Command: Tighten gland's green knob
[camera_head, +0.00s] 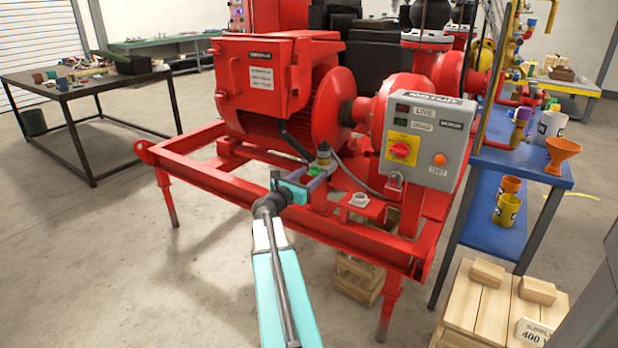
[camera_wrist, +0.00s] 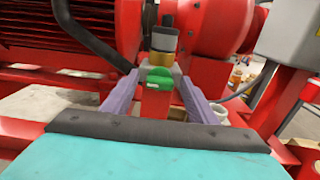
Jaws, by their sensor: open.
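The gland (camera_head: 323,157) stands on the red skid frame in front of the motor, with a dark top, a yellowish band and a grey body. It also shows in the wrist view (camera_wrist: 164,42). Its green knob (camera_wrist: 157,76) faces me at the front of the body; in the head view the knob (camera_head: 313,170) is small and partly covered. My gripper (camera_head: 318,176) reaches in from the front. In the wrist view its two purple fingers (camera_wrist: 160,84) are open, one on each side of the knob, with gaps visible. I cannot tell how deep the fingertips reach past the knob.
A grey control box (camera_head: 428,140) with a yellow and red switch stands close on the right. A dark cable (camera_head: 352,175) curves beside the gland. The red motor (camera_head: 280,85) fills the space behind. A red frame beam (camera_head: 240,190) runs below my gripper.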

